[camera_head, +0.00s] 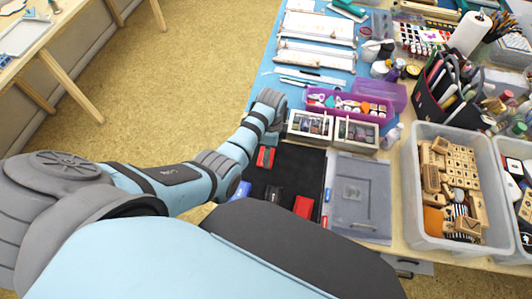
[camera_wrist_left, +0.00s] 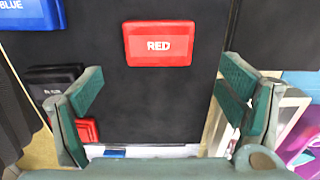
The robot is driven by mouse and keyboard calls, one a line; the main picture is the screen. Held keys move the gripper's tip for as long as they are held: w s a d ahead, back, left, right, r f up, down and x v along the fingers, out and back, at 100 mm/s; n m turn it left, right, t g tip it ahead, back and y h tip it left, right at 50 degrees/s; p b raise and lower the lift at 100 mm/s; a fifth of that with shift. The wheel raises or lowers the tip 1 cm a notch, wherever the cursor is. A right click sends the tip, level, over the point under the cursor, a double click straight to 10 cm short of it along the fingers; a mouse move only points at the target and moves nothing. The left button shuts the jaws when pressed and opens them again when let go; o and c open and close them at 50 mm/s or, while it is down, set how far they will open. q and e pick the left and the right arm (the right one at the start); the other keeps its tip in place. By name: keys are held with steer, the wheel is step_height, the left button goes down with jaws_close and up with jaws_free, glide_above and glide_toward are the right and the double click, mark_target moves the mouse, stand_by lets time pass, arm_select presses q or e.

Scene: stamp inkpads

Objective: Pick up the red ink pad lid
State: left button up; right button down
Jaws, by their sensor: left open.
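The red ink pad lid (camera_wrist_left: 158,44), printed "RED", lies on the black mat (camera_wrist_left: 200,105) in the left wrist view. It is above the middle of the picture, ahead of the space between my fingers and touching neither. In the head view this red piece (camera_head: 265,157) lies just below my left wrist. My left gripper (camera_wrist_left: 163,92) is open and empty, with its fingers well apart over the mat. A second red piece (camera_head: 303,207) lies at the mat's near edge; in the wrist view it (camera_wrist_left: 87,130) is partly behind a finger. My right gripper is out of view.
A black pad (camera_head: 273,193) and a blue pad (camera_head: 240,190) lie nearby. Right of the mat are a grey tray (camera_head: 375,195) and a bin of wooden stamps (camera_head: 408,190). Small boxes (camera_head: 355,132) and a purple box (camera_head: 382,92) stand behind. The mat's middle is clear.

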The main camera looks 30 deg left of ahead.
arm_select(q)
step_height(320, 180, down, 5)
steer(key=shift+r+b, duration=0.2)
steer(key=shift+b, duration=0.6)
steer(key=shift+s+r, duration=0.1)
steer(key=shift+r, duration=0.05)
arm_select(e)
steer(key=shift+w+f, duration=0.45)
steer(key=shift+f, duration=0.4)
arm_select(q)
steer(key=c, duration=0.9)
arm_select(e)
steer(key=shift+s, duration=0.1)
arm_select(q)
steer(key=shift+r, duration=0.1)
